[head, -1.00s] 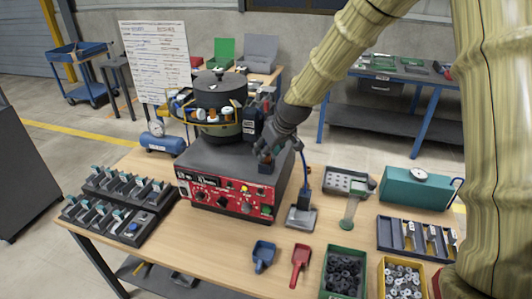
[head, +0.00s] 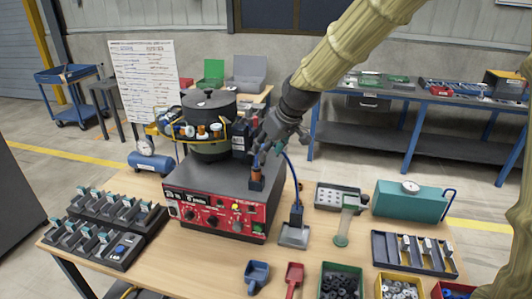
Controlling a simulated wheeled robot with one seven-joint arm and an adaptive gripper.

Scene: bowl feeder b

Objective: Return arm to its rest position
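My arm comes in from the upper right in a pale ribbed sleeve. My gripper (head: 259,160) hangs at its dark end over the right part of the bowl feeder's base (head: 216,205), which has a red control panel. Its fingers are small and overlap a small dark block with an orange-brown top (head: 256,178), so I cannot tell whether they are open, shut or touching it. The dark feeder bowl (head: 209,107) stands on the base, left of my gripper, ringed by several small coloured parts.
A blue-stemmed stand (head: 296,218) is right of the feeder. Black clamp racks (head: 110,228) lie at left. A teal case (head: 411,202), a dark tray (head: 413,256) and bins of small parts (head: 341,284) fill the right. Bare wood (head: 210,263) shows at the front.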

